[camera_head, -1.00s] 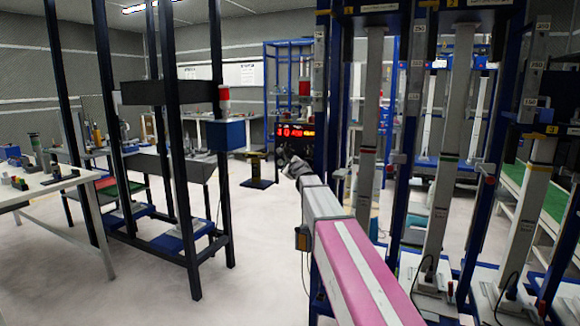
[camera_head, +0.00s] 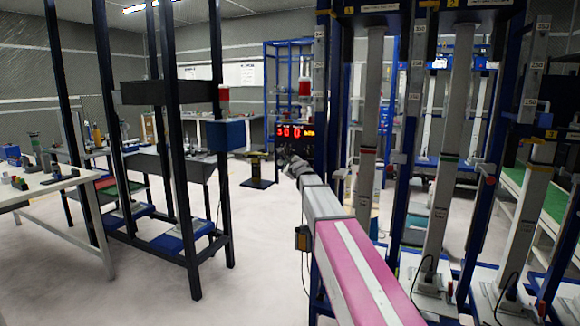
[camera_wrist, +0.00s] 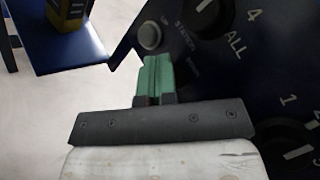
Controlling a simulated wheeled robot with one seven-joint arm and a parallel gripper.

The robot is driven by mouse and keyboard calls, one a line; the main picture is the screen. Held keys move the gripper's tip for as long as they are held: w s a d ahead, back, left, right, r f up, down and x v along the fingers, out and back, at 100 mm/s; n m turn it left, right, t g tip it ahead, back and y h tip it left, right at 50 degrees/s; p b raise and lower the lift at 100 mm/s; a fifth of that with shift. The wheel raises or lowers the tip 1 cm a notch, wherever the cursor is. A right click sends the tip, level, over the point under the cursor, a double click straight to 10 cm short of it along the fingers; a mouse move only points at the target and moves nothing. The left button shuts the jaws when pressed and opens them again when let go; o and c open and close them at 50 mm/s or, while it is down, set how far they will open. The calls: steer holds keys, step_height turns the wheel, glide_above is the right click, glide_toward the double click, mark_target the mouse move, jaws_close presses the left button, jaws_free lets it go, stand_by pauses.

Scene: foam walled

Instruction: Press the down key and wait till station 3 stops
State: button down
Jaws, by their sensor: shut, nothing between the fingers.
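My gripper (camera_wrist: 153,75) is shut and empty, its green fingers together over a dark blue control panel (camera_wrist: 120,50). In the wrist view a grey round button (camera_wrist: 150,37) lies just beyond the fingertips, beside the lettering "UP". The down key is not visible, perhaps behind the fingers; contact cannot be told. In the head view my gripper (camera_head: 293,166) is small, below a display (camera_head: 294,135) with red digits.
The panel carries a selector knob (camera_wrist: 212,17) marked 4 and ALL, and another knob (camera_wrist: 290,145) at the lower right. Tall test stands (camera_head: 440,180) crowd the right.

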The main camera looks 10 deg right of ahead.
steer(key=shift+d, duration=0.45)
steer(key=shift+s+a+f, duration=0.1)
steer(key=shift+s, duration=1.1)
steer(key=s+a, duration=0.1)
steer(key=s, duration=0.1)
steer(key=s+a, duration=0.2)
steer(key=shift+w, duration=0.1)
